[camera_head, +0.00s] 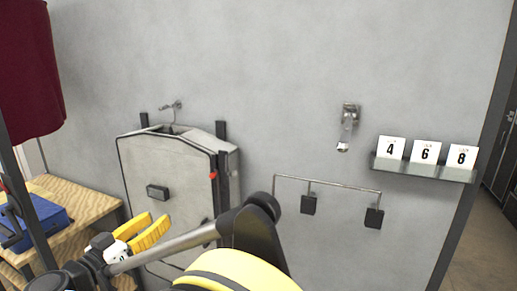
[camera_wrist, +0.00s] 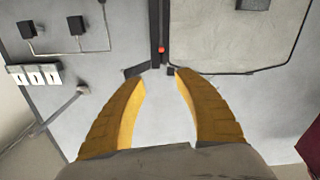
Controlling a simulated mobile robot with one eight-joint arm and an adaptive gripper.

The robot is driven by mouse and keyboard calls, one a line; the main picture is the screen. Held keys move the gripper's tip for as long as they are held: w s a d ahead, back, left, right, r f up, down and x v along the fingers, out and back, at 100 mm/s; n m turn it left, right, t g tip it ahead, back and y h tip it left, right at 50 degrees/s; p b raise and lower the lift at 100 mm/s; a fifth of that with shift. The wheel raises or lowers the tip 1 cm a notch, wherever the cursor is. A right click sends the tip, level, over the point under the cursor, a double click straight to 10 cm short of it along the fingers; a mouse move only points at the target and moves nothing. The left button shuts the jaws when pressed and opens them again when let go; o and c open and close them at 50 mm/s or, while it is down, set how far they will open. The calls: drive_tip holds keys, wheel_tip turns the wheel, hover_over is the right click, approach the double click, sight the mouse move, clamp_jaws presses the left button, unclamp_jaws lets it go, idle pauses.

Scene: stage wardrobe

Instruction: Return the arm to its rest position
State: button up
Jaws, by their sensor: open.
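My arm reaches across the lower middle of the head view, with its grey link and yellow-black joint in front of the wall. My gripper (camera_head: 154,221) has yellow fingers and is in front of the lower part of the grey wall-mounted unit. In the wrist view, my gripper (camera_wrist: 161,78) has its two yellow fingers apart, with nothing between them but grey wall behind. My arm hides the lower right of the unit.
The grey unit (camera_head: 170,170) has a dark handle and red knob. A rail (camera_head: 325,183) with dark pads, a wall hook (camera_head: 347,125) and a number-card shelf (camera_head: 425,170) are to the right. A wooden table (camera_head: 90,204) with a blue box (camera_head: 40,220) and dark red cloth (camera_head: 30,70) are left.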

drive_tip(key=w+d+f+n+g+b, duration=0.1)
drive_tip(key=w+d+g, duration=0.1)
drive_tip(key=d, duration=0.8)
drive_tip(key=w+d+g+b, duration=0.1)
drive_tip(key=w+d+g, duration=0.2)
drive_tip(key=d, duration=0.7)
drive_tip(key=s+d+f+n+g+y+b, duration=0.1)
drive_tip(key=s+d+f+g, duration=0.15)
drive_tip(key=d, duration=0.45)
drive_tip(key=s+d+f+g+y, duration=0.1)
drive_tip(key=s+d, duration=0.2)
drive_tip(key=d, duration=0.5)
drive_tip(key=s+d+f+y+b, duration=0.1)
drive_tip(key=s+d+f+y, duration=0.1)
drive_tip(key=s+d+f, duration=0.3)
drive_tip(key=s+d+f+y+b, duration=0.1)
drive_tip(key=s+d+f, duration=0.3)
drive_tip(key=s, duration=0.9)
drive_tip(key=shift+d+f+n+g+y+b, duration=0.3)
drive_tip(key=shift+d+f+g+y+b, duration=0.15)
drive_tip(key=shift+y, duration=0.45)
